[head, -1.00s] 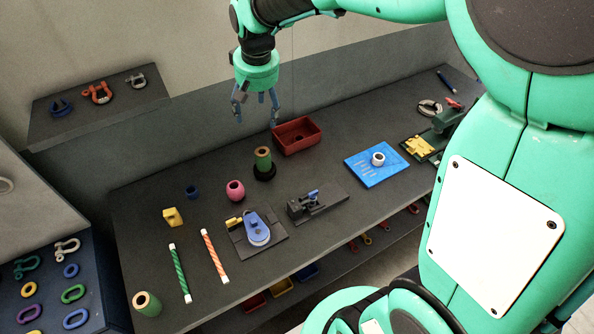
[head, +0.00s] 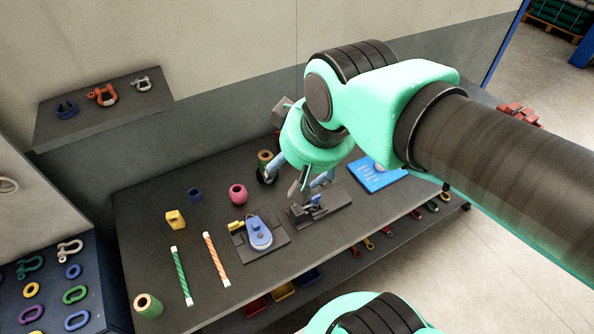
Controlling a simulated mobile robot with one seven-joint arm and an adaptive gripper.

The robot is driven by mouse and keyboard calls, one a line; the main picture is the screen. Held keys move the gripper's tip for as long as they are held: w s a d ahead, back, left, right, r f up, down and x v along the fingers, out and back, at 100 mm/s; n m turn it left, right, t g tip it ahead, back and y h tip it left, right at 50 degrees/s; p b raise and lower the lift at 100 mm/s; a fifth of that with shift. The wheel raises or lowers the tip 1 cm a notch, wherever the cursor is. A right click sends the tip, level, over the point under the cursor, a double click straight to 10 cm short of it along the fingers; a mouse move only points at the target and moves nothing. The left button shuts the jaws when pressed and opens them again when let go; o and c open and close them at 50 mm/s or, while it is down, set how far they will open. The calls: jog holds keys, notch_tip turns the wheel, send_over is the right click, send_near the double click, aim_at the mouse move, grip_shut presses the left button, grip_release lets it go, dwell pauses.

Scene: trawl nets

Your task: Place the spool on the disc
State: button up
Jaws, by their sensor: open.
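A green spool with a tan hollow top (head: 148,306) stands upright at the bench's front left corner. I cannot tell whether this base is a separate disc. A rounded pink bobbin-like piece (head: 238,194) stands to the left of my gripper. My gripper (head: 288,190) is open and points down over the middle of the bench, right of the pink piece. It appears empty; its lower fingers overlap the small dark tool.
A dark plate with a clamp-like tool (head: 330,205) lies below my gripper. Left of it are a blue pulley block (head: 259,232), striped green (head: 181,275) and orange (head: 216,259) rods, and a yellow block (head: 175,219). A blue board (head: 372,181) is partly hidden by my arm.

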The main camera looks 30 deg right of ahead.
jog(key=shift+s+a+f, duration=0.1)
jog(key=shift+s+f, duration=0.1)
jog(key=shift+s, duration=0.45)
jog(key=shift+s+f, duration=0.15)
jog(key=shift+s, duration=0.45)
notch_tip(320, 180, down, 13)
jog(key=b, duration=1.3)
